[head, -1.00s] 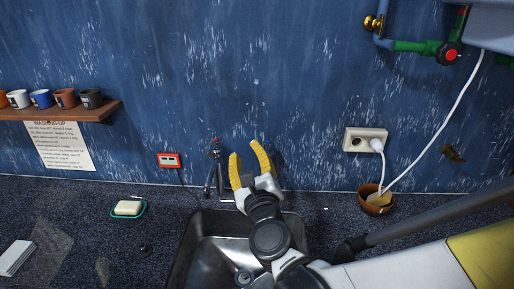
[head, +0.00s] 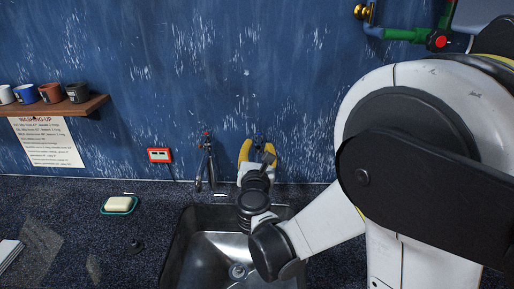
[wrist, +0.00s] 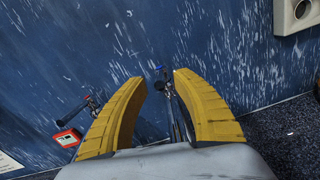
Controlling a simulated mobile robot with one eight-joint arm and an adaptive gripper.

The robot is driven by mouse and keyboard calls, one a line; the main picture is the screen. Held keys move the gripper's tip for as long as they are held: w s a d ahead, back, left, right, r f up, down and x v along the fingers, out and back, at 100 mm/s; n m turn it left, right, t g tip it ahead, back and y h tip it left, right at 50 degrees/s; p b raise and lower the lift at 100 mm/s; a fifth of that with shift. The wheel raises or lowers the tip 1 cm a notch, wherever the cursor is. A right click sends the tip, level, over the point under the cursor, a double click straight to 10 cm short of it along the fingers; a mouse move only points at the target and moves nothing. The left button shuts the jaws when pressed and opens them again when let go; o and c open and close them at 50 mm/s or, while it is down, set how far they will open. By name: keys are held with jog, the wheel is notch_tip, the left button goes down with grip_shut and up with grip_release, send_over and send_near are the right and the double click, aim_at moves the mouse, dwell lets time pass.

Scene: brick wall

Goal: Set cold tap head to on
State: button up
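The cold tap (wrist: 172,100) stands behind the sink with a blue-marked head (wrist: 161,75). The blue head also shows in the head view (head: 259,138), just beyond my fingertips; much of the tap below it is hidden there by my gripper. My gripper (head: 257,152) has yellow fingers and is in front of this tap. In the wrist view my gripper (wrist: 159,84) is open, with the blue head seen between its fingertips. I cannot tell whether either finger touches it. The red-marked hot tap (head: 206,150) stands to the left, outside the fingers.
The metal sink (head: 190,240) lies below my arm. A red-framed box (head: 159,155) is on the wall left of the taps. A soap dish (head: 118,206) sits on the left counter. Mugs stand on a shelf (head: 90,108). A wall socket (wrist: 297,12) is at right in the wrist view.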

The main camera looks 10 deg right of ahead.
jog(key=shift+w+d, duration=0.15)
jog(key=shift+w, duration=0.3)
grip_shut()
jog(key=shift+d+y, duration=0.1)
jog(key=shift+y, duration=0.2)
jog(key=w+d+n+g+y+b, duration=0.1)
jog(key=w+d+n+g+y, duration=0.1)
jog(key=d+n+g+y, duration=0.2)
jog(key=shift+d+n+y, duration=1.6)
jog(key=shift+n+y, duration=2.5)
jog(key=shift+y, duration=2.5)
jog(key=shift+r, duration=0.1)
